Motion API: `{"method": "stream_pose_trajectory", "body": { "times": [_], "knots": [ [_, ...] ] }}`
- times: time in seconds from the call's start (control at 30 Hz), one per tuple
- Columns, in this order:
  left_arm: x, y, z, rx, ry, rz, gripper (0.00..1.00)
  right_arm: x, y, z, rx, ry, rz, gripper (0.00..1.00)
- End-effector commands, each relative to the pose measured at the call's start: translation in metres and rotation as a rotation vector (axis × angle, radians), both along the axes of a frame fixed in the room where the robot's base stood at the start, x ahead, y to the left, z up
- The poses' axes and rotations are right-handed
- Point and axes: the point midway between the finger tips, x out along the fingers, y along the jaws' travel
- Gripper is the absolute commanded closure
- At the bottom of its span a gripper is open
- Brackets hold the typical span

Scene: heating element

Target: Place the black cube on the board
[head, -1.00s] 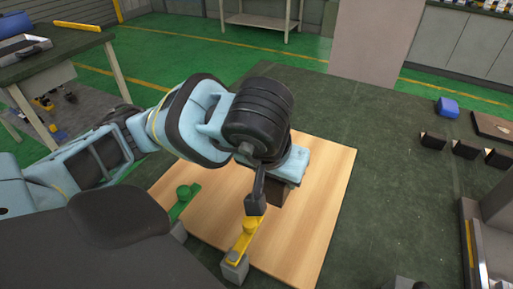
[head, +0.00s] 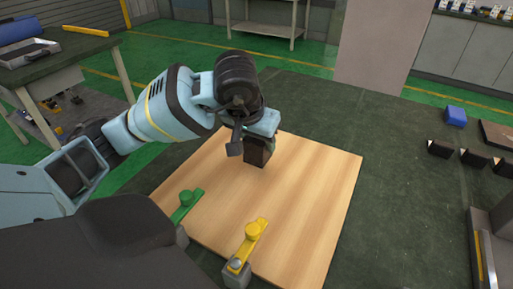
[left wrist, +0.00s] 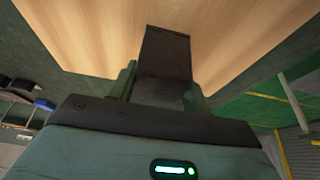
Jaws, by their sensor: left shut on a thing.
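The black cube (head: 257,150) is dark brown-black and held at the end of my left gripper (head: 258,138), over the far part of the wooden board (head: 305,190). In the left wrist view the cube (left wrist: 164,55) sits between the two fingers of the left gripper (left wrist: 163,82), with the board (left wrist: 90,35) behind it. The gripper is shut on the cube. I cannot tell whether the cube's underside touches the board. My right gripper does not show.
A green piece (head: 187,203) and a yellow piece (head: 248,243) with round knobs are at the board's near left edge. Several dark blocks (head: 473,157) and a blue block (head: 455,116) lie at the right on the dark table (head: 395,150). The board's middle and right are clear.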

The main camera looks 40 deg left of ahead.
Motion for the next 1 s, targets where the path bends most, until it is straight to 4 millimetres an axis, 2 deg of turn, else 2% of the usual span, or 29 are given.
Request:
{"method": "stream_pose_trajectory", "body": {
  "times": [0.07,0.2,0.3,0.77,0.8,0.93,1.0],
  "knots": [
    [0.005,0.009,-0.004,0.000,0.001,0.003,0.90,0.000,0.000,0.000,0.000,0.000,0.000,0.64],
    [0.003,0.007,-0.025,-0.001,0.001,0.002,0.90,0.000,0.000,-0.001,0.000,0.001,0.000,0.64],
    [0.004,0.007,-0.033,-0.001,-0.001,0.002,0.90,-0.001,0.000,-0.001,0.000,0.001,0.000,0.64],
    [0.004,0.007,-0.039,0.000,-0.004,0.002,0.90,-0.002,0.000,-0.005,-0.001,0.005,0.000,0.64],
    [0.004,0.007,-0.039,0.001,-0.001,0.001,0.48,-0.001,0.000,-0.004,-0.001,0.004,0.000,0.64],
    [0.004,0.007,-0.039,0.001,-0.001,0.001,0.31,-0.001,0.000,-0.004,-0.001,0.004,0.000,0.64],
    [0.004,0.007,-0.039,0.001,-0.001,0.001,0.30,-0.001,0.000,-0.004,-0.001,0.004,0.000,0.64]
  ]
}}
